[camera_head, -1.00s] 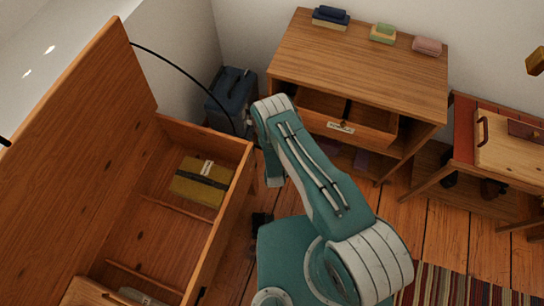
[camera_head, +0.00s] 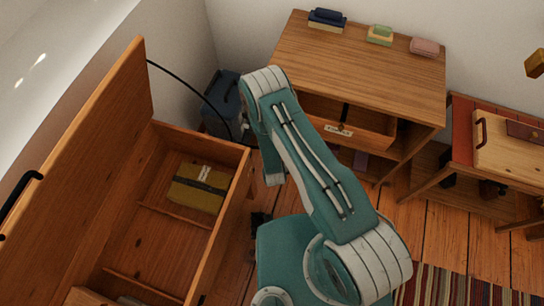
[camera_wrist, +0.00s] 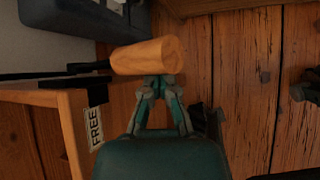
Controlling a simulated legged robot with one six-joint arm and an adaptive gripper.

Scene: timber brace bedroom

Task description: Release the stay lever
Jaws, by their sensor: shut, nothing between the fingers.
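In the wrist view, a thick round wooden grip (camera_wrist: 150,56) sits on the end of a dark metal bar (camera_wrist: 60,73), beside the wooden box edge with a "FREE" label (camera_wrist: 95,128); I take it for the stay lever. My gripper (camera_wrist: 158,84) is shut and empty, its fingertips right against or just short of the grip; I cannot tell if they touch. In the head view the open chest (camera_head: 200,262) has its lid (camera_head: 85,150) raised, with a thin black curved rod (camera_head: 185,72) by its upper corner. My arm hides the gripper and grip there.
A yellow strapped package (camera_head: 196,188) lies in the chest. A dark blue case (camera_head: 220,95) stands behind it. A wooden cabinet (camera_head: 355,60) with an open drawer (camera_head: 375,122) is close behind my arm. A desk (camera_head: 430,178) and striped rug (camera_head: 450,285) are at right.

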